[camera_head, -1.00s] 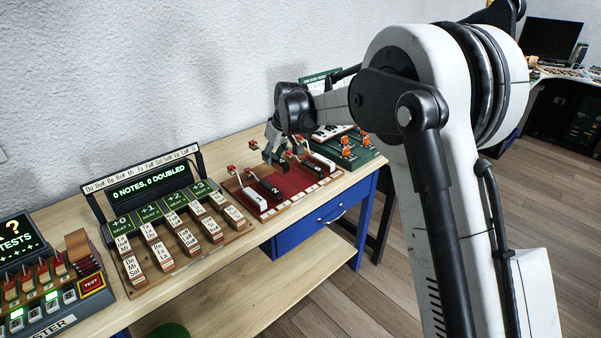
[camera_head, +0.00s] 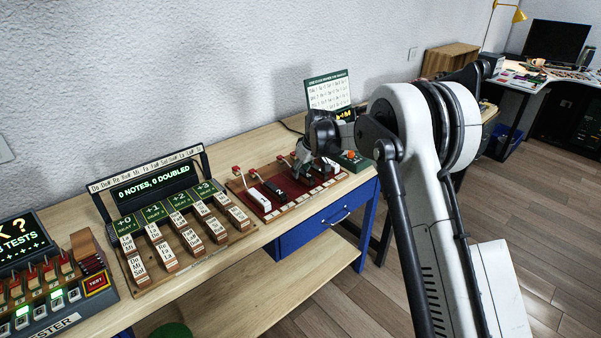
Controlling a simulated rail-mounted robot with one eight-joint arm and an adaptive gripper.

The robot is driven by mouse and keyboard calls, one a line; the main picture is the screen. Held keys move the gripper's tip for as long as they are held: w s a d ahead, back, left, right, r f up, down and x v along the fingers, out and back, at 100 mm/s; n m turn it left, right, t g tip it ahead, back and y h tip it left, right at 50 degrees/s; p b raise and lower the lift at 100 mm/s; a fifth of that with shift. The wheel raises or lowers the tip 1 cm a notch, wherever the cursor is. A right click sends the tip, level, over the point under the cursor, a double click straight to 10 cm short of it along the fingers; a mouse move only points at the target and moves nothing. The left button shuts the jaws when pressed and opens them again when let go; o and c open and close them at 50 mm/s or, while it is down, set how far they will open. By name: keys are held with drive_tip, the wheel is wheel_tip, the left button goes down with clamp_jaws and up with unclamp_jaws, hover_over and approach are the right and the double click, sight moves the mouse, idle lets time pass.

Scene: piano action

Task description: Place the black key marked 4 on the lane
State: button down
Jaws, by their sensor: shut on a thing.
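The dark red key board (camera_head: 250,186) lies on the bench with several lanes along its length. My gripper (camera_head: 300,172) is over the right half of this board, pointing down, close to the surface. It is shut on a dark piece that looks like a black key; the piece is mostly hidden and its mark cannot be read. A white key (camera_head: 259,199) lies on the board at the left, with a black key (camera_head: 274,190) beside it. Another white key (camera_head: 329,166) lies at the right end, just right of my gripper. Whether the held key touches the lane cannot be told.
Red-topped posts (camera_head: 252,171) stand along the board's back edge. A rack of labelled blocks (camera_head: 160,240) with a green display (camera_head: 154,184) is to the left. A green stand with orange knobs (camera_head: 351,156) is close on the right, a printed card (camera_head: 330,90) behind.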

drive_tip(key=shift+f, duration=0.35)
drive_tip(key=c, duration=1.5)
unclamp_jaws()
drive_tip(key=shift+c, duration=0.2)
drive_tip(key=shift+r, duration=0.1)
